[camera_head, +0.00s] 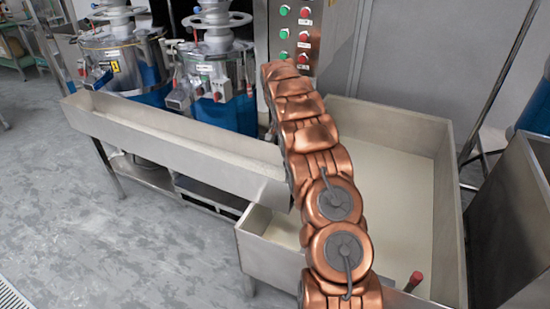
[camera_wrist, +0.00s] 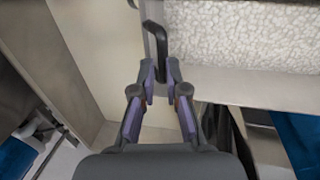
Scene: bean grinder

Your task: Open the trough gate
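In the wrist view, my gripper (camera_wrist: 161,70) is open, with its two purple-grey fingers on either side of a dark bent handle (camera_wrist: 157,40). The handle's lower end lies between the fingertips; I cannot tell whether either finger touches it. The handle stands by a narrow grey plate, apparently the trough gate, at the trough's edge (camera_wrist: 240,86). White grainy material (camera_wrist: 250,35) fills the area beside it. In the head view, the long steel trough (camera_head: 180,140) runs from the left to behind my copper arm, which hides the gripper and the handle.
A large steel bin (camera_head: 400,165) with a pale floor stands under and right of the trough end. A red-tipped handle (camera_head: 413,282) is near its front. Blue-and-steel grinders (camera_head: 125,65) stand behind the trough. A control panel (camera_head: 295,35) is at the back. Floor (camera_head: 90,220) at left is clear.

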